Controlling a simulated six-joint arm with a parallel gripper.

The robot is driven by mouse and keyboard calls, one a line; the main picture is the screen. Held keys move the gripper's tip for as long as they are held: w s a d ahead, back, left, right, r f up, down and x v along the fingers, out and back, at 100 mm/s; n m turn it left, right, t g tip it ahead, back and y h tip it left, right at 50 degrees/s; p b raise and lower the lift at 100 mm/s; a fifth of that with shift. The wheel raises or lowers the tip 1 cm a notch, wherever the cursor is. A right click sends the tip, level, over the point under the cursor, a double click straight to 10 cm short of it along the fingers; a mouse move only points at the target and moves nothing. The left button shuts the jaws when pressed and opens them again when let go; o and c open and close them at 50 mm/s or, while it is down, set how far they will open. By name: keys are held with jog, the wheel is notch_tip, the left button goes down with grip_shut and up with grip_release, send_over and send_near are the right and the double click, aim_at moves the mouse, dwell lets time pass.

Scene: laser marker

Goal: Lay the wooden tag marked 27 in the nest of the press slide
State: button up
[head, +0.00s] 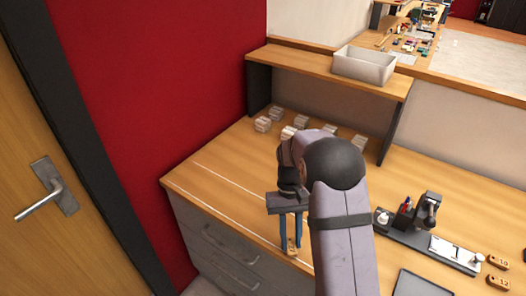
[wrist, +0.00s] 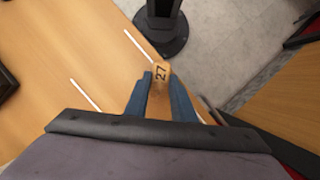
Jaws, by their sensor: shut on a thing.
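My gripper (head: 291,232) points down over the front left part of the desk, shut on a wooden tag (head: 292,248). In the wrist view the tag marked 27 (wrist: 159,74) sits between the blue fingers (wrist: 158,95), its number facing the camera. Whether the tag touches the desk, I cannot tell. The press (head: 430,212) stands to the right of my arm, on a long dark base (head: 405,236) with a white plate (head: 455,249). The gripper is well left of it. I cannot make out the slide's nest clearly.
Two other wooden tags, marked 10 (head: 498,262) and apparently 12 (head: 498,282), lie right of the press. Pale stacks (head: 263,124) stand at the back, below a shelf (head: 300,68) with a white bin (head: 363,66). A dark tray (head: 424,284) lies near the front.

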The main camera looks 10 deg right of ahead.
jog(key=shift+m, duration=0.6)
jog(key=w+d, duration=0.2)
jog(key=w+d+r, duration=0.1)
jog(key=w+d, duration=0.1)
jog(key=w+m, duration=0.1)
jog(key=w+d+r+m+y, duration=0.1)
jog(key=w, duration=0.1)
jog(key=w+d+m, duration=0.1)
jog(key=w, duration=0.1)
jog(key=shift+w+r+m+t+y+b, duration=0.2)
jog(key=shift+r+m+t+y+b, duration=0.1)
jog(key=shift+y+b, duration=0.1)
jog(key=w+d+r+m+t+h, duration=0.1)
jog(key=w+r+m+t, duration=0.2)
jog(key=m, duration=1.2)
jog(key=w+r+m+t+h, duration=0.1)
jog(key=w+r+m+t, duration=0.2)
jog(key=w+m, duration=0.7)
jog(key=shift+d+r+m+t, duration=0.15)
jog(key=shift+d+m+t, duration=0.25)
jog(key=shift+m+t, duration=1.6)
jog(key=shift+w+m+g, duration=0.1)
jog(key=shift+m+g, duration=0.6)
jog(key=shift+f+p, duration=1.25)
jog(key=shift+f, duration=3.75)
